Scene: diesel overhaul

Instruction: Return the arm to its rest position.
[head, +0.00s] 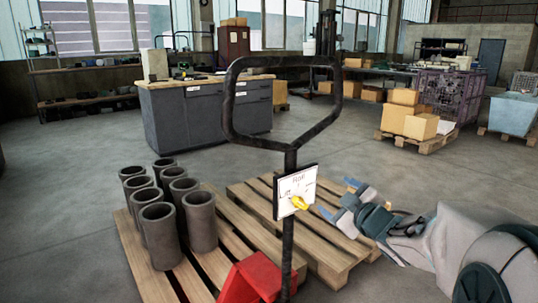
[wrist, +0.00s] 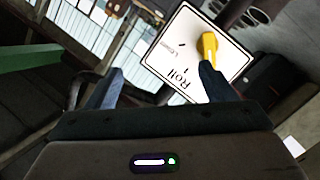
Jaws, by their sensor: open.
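My gripper (head: 338,198) reaches in from the right in the head view, at the end of my bent arm. Its two blue fingers are spread with nothing between them. In the wrist view the fingers (wrist: 158,82) are also apart and empty. A white sign marked "Roll" (head: 296,187) with a yellow lever (head: 299,203) is on a dark post just left of the fingertips. In the wrist view the sign (wrist: 180,50) lies ahead, and the lever (wrist: 209,48) overlaps the right fingertip; contact cannot be told there.
The dark looped handle (head: 229,105) stands above the sign. Several grey cylinders (head: 201,220) stand on a wooden pallet (head: 145,280) at left, and another pallet (head: 325,250) lies below my gripper. A red part (head: 250,280) is at the bottom. Open floor (head: 60,200) lies left.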

